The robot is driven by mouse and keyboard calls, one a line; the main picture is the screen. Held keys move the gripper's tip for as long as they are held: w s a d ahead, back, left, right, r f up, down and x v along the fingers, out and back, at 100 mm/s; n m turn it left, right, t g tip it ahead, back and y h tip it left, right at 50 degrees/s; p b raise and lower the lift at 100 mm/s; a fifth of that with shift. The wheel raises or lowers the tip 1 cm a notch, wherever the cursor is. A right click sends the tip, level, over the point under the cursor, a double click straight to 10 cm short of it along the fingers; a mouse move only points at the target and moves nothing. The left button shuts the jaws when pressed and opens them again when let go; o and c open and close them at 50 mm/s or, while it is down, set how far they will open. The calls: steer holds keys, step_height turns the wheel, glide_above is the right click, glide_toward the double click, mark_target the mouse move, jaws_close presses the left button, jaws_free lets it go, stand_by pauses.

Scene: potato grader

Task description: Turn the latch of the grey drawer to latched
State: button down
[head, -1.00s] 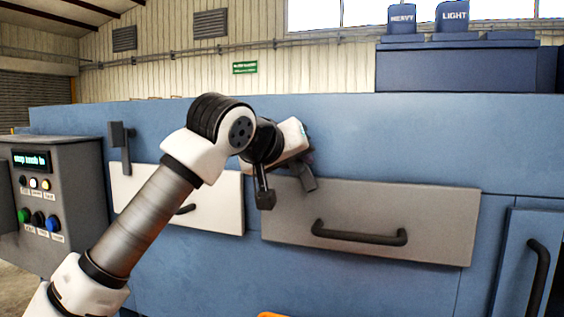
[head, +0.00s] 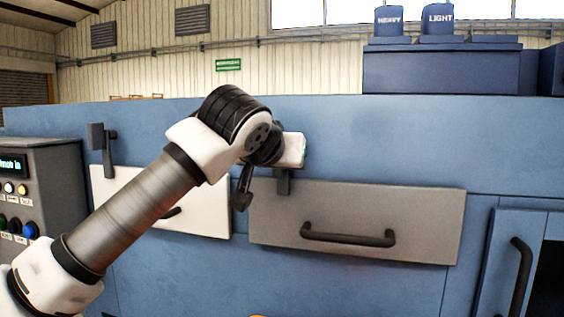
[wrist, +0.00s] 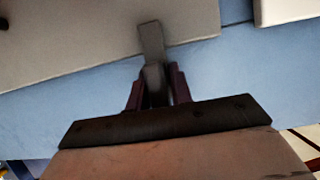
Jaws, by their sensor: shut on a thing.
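The grey drawer (head: 420,220) is in the blue machine front at centre right and looks closed, with a dark bar handle (head: 347,236). Its grey latch (head: 283,183) points about straight down, its lower end over the drawer's top left edge. My gripper (wrist: 156,85) is shut on the latch, one dark finger on each side of it in the wrist view. The latch's end (wrist: 150,35) sticks out past the fingers and overlaps the drawer's face (wrist: 70,35).
A white drawer (head: 205,205) with its own dark latch (head: 104,150) is to the left, partly behind my arm. A control box (head: 45,170) with buttons stands at far left. A blue door (head: 498,270) with a dark opening beside it is at right.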

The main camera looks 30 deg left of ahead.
steer(key=c, duration=1.4)
jaws_free()
steer(key=b+v, duration=0.2)
steer(key=v, duration=1.1)
steer(key=shift+s, duration=0.4)
steer(key=shift+d, duration=0.1)
